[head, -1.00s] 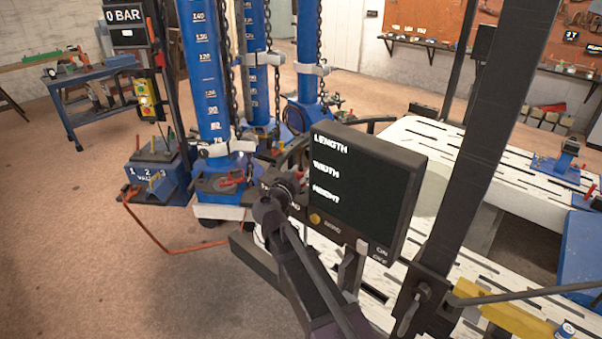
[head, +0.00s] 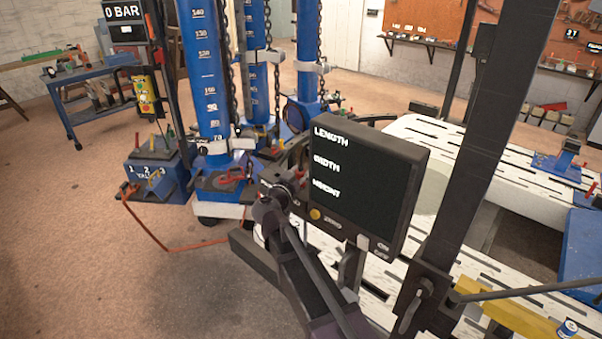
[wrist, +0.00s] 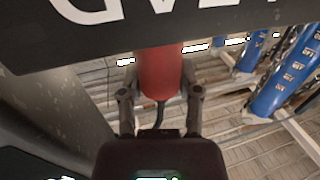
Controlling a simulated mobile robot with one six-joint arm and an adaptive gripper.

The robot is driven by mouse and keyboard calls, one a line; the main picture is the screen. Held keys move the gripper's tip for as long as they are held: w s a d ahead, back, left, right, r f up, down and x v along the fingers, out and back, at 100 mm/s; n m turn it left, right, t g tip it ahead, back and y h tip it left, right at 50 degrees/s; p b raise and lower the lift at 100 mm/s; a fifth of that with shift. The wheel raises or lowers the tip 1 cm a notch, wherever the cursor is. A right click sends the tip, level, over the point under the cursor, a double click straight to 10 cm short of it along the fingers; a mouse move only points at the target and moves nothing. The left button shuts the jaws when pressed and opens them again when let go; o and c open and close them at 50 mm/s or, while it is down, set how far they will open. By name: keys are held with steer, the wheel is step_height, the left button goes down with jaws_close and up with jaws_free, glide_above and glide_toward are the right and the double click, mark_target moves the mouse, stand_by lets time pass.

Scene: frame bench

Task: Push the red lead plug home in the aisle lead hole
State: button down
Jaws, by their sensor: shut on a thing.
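The red lead plug (wrist: 160,72) is between the fingers of my gripper (wrist: 161,88) in the wrist view, with a dark cable at its near end. The fingers are shut on its sides. The plug's far end meets the lower edge of a dark panel (wrist: 95,38) with upside-down white letters and is hidden there. The aisle lead hole does not show, so I cannot tell how deep the plug is. In the head view my arm reaches up beside the black display, and the plug cannot be made out.
The black display (head: 365,185) stands close to the right of my arm. Blue measuring columns (head: 205,70) with chains rise behind it. A white slotted bench (head: 450,150) lies to the right. Open floor (head: 90,260) is at the left, crossed by an orange hose (head: 165,245).

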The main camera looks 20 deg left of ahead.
steer(key=shift+f+b, duration=0.5)
steer(key=shift+f, duration=0.05)
steer(key=shift+c, duration=1)
jaws_free()
steer(key=shift+s, duration=0.15)
steer(key=s+a, duration=0.1)
steer(key=s, duration=1)
steer(key=shift+s+a, duration=0.25)
steer(key=shift+s, duration=0.1)
